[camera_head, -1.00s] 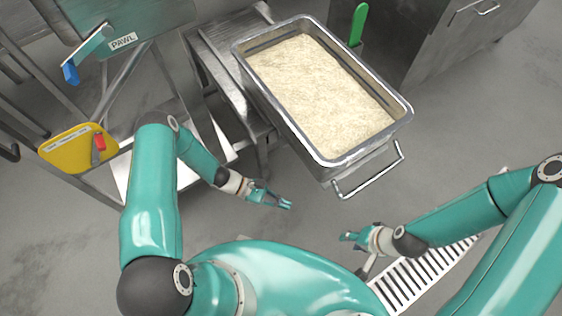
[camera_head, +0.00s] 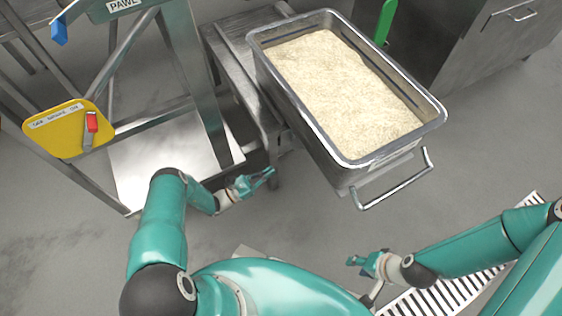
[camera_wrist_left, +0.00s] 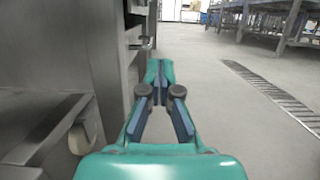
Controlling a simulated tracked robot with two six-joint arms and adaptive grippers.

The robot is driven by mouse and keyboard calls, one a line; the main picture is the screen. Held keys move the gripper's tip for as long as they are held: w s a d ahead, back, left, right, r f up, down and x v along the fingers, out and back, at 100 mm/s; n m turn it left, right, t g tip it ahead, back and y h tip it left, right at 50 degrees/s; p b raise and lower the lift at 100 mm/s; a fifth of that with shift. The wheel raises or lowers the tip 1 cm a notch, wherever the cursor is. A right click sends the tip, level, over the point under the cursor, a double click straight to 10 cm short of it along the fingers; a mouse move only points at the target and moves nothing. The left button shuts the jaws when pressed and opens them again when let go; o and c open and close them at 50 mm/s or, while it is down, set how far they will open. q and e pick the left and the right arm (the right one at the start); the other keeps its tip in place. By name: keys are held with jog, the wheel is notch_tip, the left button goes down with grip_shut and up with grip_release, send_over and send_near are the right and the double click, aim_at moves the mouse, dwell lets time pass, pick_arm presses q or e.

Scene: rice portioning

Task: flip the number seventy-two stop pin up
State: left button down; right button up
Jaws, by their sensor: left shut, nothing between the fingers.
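I cannot make out a pin numbered seventy-two in either view. A yellow plate (camera_head: 62,134) with a small label and a red-tipped lever (camera_head: 91,128) is on the metal frame at the left; the label is too small to read surely. My left gripper (camera_head: 268,173) is shut and empty, beside the steel stand and well to the right of the plate. In the left wrist view its fingertips (camera_wrist_left: 159,68) meet. My right gripper (camera_head: 352,262) hangs at the lower right, far from the plate; its jaws are too small to judge.
A steel bin of rice (camera_head: 437,115) with a front handle (camera_head: 398,188) stands right of my left gripper. A blue-tipped lever (camera_head: 60,32) and a PAWL label (camera_head: 122,4) are at the upper left. A slotted floor drain (camera_head: 455,293) lies lower right. Open floor surrounds my arms.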

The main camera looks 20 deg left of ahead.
aim_at(293, 147)
pick_arm(q)
jog(key=w+d+r, duration=0.5)
jog(key=w+r, duration=0.1)
jog(key=w, duration=0.1)
jog(key=shift+d+r+p, duration=0.15)
jog(key=shift+d+p, duration=0.15)
jog(key=shift+d, duration=0.05)
jog(key=shift+w, duration=0.1)
notch_tip(293, 147, up, 3)
jog(key=shift+p, duration=0.95)
